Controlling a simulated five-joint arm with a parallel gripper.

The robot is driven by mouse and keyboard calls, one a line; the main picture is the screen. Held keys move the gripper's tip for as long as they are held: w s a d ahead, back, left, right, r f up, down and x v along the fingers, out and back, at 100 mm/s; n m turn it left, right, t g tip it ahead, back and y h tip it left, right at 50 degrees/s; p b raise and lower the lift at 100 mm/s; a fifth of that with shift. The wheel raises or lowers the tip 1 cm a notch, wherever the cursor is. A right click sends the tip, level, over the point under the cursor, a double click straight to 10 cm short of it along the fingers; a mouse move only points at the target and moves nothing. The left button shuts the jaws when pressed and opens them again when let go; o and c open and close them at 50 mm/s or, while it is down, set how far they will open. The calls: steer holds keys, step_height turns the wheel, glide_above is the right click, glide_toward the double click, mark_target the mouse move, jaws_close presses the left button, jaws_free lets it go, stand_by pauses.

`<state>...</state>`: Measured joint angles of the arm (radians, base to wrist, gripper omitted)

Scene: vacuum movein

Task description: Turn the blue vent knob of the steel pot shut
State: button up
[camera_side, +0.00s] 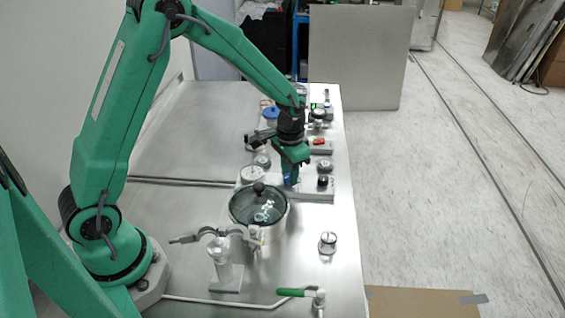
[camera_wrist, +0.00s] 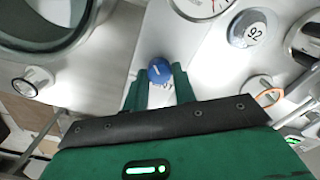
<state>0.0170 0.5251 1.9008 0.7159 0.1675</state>
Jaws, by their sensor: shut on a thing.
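The blue vent knob (camera_wrist: 159,70) shows in the wrist view as a round cap with a white line on it. My gripper (camera_wrist: 159,79) has its two green fingers on either side of the knob and is shut on it. In the side view my gripper (camera_side: 290,172) points down at a blue piece (camera_side: 291,181), partly covered by the fingers. The steel pot (camera_side: 284,222) with its dark-rimmed glass lid stands just in front of it. Part of a dark-rimmed round vessel (camera_wrist: 75,42) shows at the upper left of the wrist view.
A dial gauge (camera_side: 252,174) and a black knob (camera_side: 323,181) flank my gripper. A red switch (camera_side: 319,141) lies behind. A clamp stand (camera_side: 225,277), a green-handled valve (camera_side: 293,292) and a small round fitting (camera_side: 327,242) are in front. The left table is clear.

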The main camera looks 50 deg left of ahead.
steer(key=n, duration=0.4)
steer(key=shift+n, duration=0.4)
steer(key=n, duration=0.4)
steer(key=o, duration=1)
steer(key=shift+r, duration=0.1)
step_height(320, 180, up, 7)
steer(key=shift+r, duration=0.3)
